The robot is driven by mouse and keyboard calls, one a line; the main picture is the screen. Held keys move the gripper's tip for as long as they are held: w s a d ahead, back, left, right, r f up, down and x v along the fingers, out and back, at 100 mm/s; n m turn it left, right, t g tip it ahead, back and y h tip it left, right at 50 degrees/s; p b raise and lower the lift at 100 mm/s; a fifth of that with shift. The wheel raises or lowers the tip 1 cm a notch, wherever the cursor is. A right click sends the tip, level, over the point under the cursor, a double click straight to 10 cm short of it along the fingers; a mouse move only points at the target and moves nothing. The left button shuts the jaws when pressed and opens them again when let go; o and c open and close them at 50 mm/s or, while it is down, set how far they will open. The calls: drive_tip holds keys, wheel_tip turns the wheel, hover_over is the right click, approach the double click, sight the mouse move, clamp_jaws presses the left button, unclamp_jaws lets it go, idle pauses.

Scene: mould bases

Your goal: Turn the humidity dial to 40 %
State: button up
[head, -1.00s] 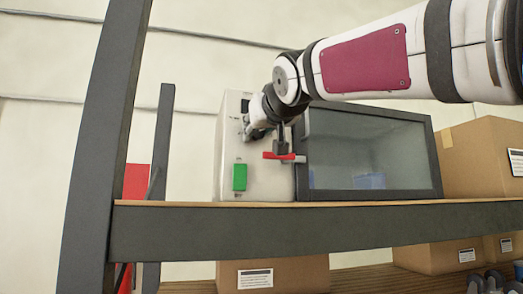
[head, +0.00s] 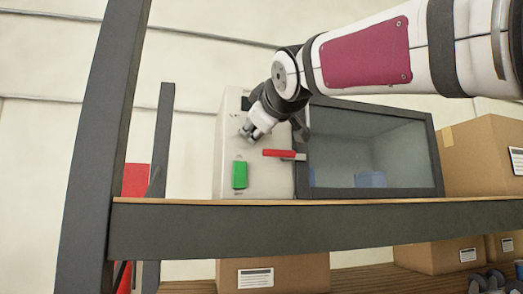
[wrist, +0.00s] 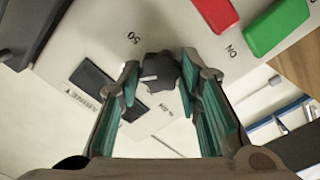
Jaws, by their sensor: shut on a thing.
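The humidity dial (wrist: 160,70) is a dark lobed knob with a white pointer mark, on the pale front panel of the cabinet (head: 228,165). In the wrist view the pointer faces left, between a printed 50 above and another small marking below that I cannot read surely. My gripper (wrist: 160,72) is shut on the dial, one finger on each side. In the head view my gripper (head: 251,132) is at the panel's upper part and hides the dial.
Below the dial are a red handle (head: 279,153) and a green switch (head: 240,175). Dark panel windows (wrist: 92,80) lie beside the dial. A glass door (head: 365,150) is to the right, with a cardboard box (head: 480,155) beyond. The shelf edge (head: 320,228) runs below.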

idle(0.5)
drive_tip(key=o, duration=1.2)
drive_tip(key=v, duration=1.2)
